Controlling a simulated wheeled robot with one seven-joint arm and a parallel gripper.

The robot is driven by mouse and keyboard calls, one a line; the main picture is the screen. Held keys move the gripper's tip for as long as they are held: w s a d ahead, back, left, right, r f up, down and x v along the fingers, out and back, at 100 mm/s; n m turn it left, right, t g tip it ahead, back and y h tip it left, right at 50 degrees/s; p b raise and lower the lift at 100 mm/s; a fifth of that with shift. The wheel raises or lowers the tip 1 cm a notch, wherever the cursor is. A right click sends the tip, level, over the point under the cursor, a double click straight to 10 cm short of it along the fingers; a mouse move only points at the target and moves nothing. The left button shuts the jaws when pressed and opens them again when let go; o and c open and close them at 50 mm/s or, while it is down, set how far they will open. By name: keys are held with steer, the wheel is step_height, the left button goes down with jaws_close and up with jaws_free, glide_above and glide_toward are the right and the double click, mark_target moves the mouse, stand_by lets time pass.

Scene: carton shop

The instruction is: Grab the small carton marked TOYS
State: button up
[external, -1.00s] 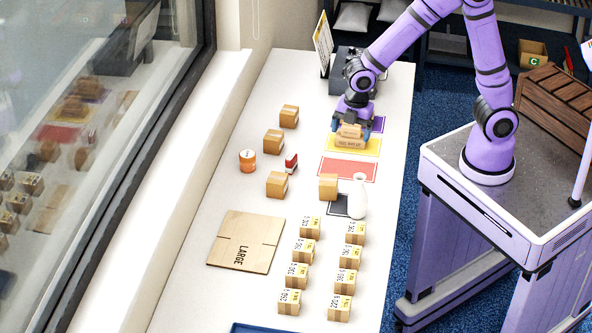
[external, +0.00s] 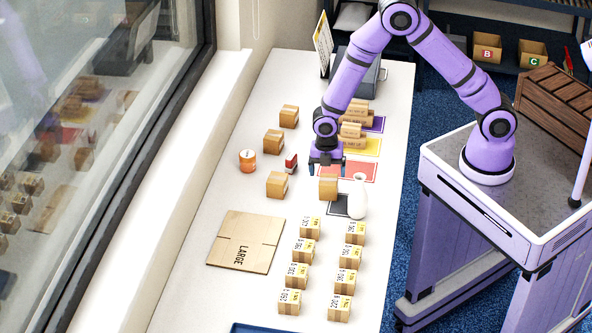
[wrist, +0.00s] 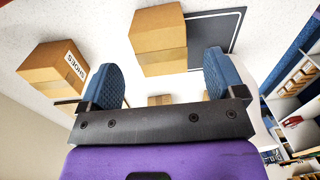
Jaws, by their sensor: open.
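My gripper (external: 327,166) is open and empty, just above and behind a small brown carton (external: 328,188). In the wrist view, this carton (wrist: 158,40) lies ahead of the spread fingers (wrist: 160,82), apart from them, by a dark mat (wrist: 218,38). No marking shows on its visible faces. Another carton (wrist: 55,70) reads SHOES, at the left. More small cartons stand at the left of the table, one near the back (external: 289,116) and one in the middle (external: 273,141); their markings are unreadable. I cannot see the word TOYS anywhere.
A white vase (external: 358,198) stands close right of the carton. A red and white item (external: 291,163) and an orange can (external: 247,161) stand left. Cartons are stacked on the yellow mat (external: 373,147). A red mat (external: 362,172) lies bare beside the gripper. Several numbered cartons stand in front.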

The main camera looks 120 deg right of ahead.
mark_target(328, 180)
steer(key=shift+a+f, duration=0.15)
steer(key=shift+f, duration=1.4)
steer(key=shift+a+f, duration=0.15)
steer(key=shift+f, duration=1.4)
steer(key=c, duration=1)
